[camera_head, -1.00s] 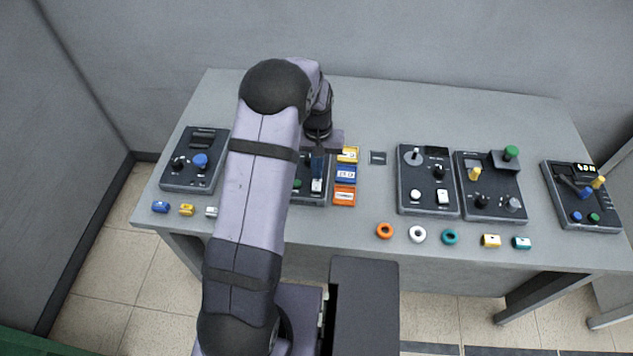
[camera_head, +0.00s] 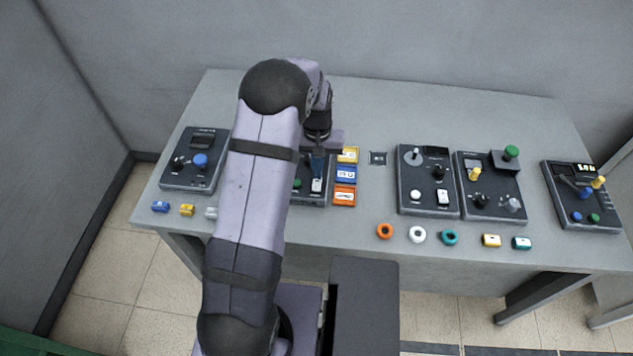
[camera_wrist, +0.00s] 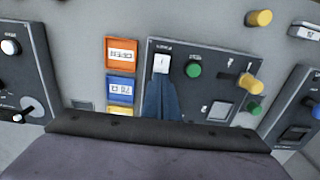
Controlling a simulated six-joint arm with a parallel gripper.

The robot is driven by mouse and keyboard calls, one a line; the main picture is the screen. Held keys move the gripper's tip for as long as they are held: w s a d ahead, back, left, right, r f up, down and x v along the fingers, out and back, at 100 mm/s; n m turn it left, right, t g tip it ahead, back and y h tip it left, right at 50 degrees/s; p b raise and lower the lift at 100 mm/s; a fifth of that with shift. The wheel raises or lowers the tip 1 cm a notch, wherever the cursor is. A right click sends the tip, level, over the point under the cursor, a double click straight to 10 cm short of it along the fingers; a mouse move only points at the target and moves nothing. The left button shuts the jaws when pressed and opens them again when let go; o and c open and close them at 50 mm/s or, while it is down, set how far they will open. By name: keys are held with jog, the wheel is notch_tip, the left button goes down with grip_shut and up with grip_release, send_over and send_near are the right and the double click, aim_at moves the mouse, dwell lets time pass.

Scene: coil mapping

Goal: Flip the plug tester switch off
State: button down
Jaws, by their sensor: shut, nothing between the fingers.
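The dark plug tester panel (camera_wrist: 222,109) lies under my gripper, and much of it is hidden by my arm in the head view. Its white rocker switch (camera_wrist: 161,63) has a green button (camera_wrist: 194,70) beside it. The switch also shows in the head view (camera_head: 316,185). My gripper (camera_wrist: 162,84) has its blue fingers closed together and empty, with the tips right at the switch. I cannot tell whether they touch it. The switch's on or off position is unclear.
Yellow, blue and orange labelled blocks (camera_head: 345,174) stand close beside the panel. Other panels stand at the left (camera_head: 190,181), right of centre (camera_head: 428,207) and far right (camera_head: 605,222). Rings and small blocks line the table's front edge. The back of the table is clear.

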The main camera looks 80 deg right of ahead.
jog(key=shift+f+b, duration=0.5)
jog(key=shift+f, duration=0.25)
dwell(0.9)
jog(key=shift+r, duration=0.1)
notch_tip(320, 180, up, 7)
jog(key=p, duration=0.5)
dwell(0.4)
dwell(0.4)
